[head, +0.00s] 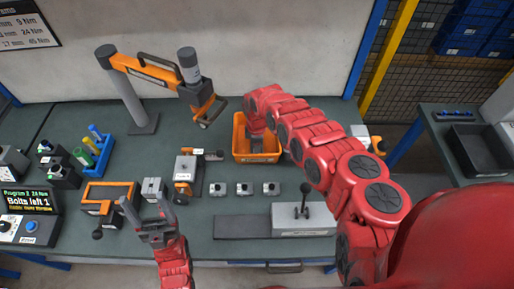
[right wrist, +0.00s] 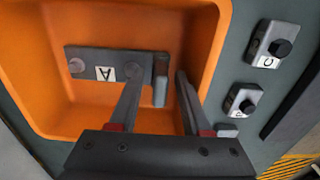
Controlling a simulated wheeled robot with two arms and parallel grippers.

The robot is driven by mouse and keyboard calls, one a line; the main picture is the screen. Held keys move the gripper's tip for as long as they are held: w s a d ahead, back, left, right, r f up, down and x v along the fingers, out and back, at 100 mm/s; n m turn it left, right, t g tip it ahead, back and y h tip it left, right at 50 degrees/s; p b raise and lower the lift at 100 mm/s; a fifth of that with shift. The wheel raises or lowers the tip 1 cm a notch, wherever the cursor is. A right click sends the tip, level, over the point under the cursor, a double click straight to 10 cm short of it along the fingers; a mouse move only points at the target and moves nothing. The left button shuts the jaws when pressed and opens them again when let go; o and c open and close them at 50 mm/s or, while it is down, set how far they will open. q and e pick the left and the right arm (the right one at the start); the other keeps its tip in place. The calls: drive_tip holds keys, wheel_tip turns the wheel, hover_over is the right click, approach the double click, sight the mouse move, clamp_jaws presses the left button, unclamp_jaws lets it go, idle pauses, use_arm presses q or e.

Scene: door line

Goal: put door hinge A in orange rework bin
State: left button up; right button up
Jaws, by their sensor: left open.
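Door hinge A (right wrist: 90,62) is a flat grey plate with a barrel and a white A label. In the right wrist view it lies inside the orange rework bin (right wrist: 110,20). The bin also shows in the head view (head: 239,136) on the green bench. My right gripper's fingers (right wrist: 161,73) are apart, one on either side of the hinge barrel, with a visible gap on the right.
Small grey blocks with black knobs (head: 243,189) stand in a row in front of the bin. A grey lever fixture (head: 304,216) is at the front right. An orange tool arm (head: 150,70) stands at the back left. A blue holder (head: 93,152) is farther left.

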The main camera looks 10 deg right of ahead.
drive_tip(key=shift+r, duration=0.1)
drive_tip(key=shift+r+p, duration=0.25)
drive_tip(key=shift+p, duration=0.05)
drive_tip(key=shift+w+r, duration=0.1)
drive_tip(key=shift+r, duration=0.15)
wheel_tip(320, 180, up, 10)
drive_tip(key=shift+r+b, duration=0.1)
drive_tip(key=shift+b, duration=0.85)
drive_tip(key=shift+r, duration=0.5)
